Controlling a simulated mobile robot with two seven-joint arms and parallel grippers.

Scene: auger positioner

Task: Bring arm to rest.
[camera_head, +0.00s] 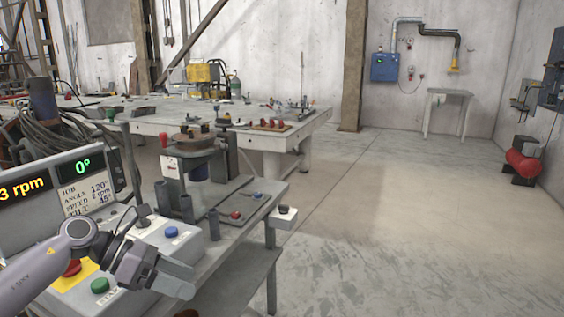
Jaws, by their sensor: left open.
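My left arm comes in from the lower left. Its gripper (178,279) is open and empty, held over the right side of the control box (60,296). Whether the fingers touch the box cannot be told. The box carries a red button (72,268) on a yellow plate, a green button (100,286) and a blue button (171,232). The display panel (40,222) behind reads "3 rpm", partly cut off, and 0°. A job card (86,196) lists angle 120°, speed 2 rpm and tilt 45°. The positioner (190,150) stands behind the box. My right gripper does not show.
The near bench (225,255) holds a small tray (245,205) with red and blue parts. A larger worktable (150,122) with tools stands behind. A blue wall unit (384,67), a small table (447,93) and a red tank (522,165) are farther off. The floor at right is clear.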

